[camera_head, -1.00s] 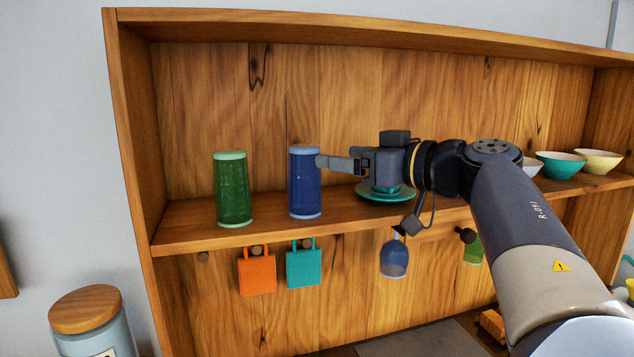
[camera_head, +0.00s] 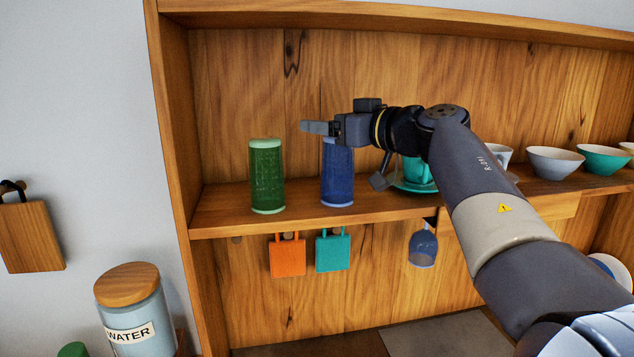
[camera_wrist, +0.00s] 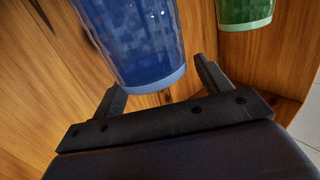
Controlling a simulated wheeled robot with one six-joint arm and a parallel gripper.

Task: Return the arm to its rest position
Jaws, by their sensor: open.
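My gripper (camera_head: 318,128) is in front of the wooden shelf unit, at the height of the top of the blue tumbler (camera_head: 337,178). It is open, with its fingers pointing left in the head view. In the wrist view the gripper (camera_wrist: 160,92) shows two spread fingers, with the blue tumbler (camera_wrist: 142,45) seen between and beyond them. I cannot tell the exact gap to the tumbler. The tumbler stands upright on the shelf and my gripper hides part of its top. My arm reaches in from the lower right.
A green tumbler (camera_head: 266,177) stands left of the blue one. A teal cup (camera_head: 416,170) on a saucer and several bowls (camera_head: 555,161) stand to the right. Orange (camera_head: 288,257) and teal (camera_head: 333,253) boards and a blue glass (camera_head: 422,249) hang below. A WATER jar (camera_head: 136,318) stands lower left.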

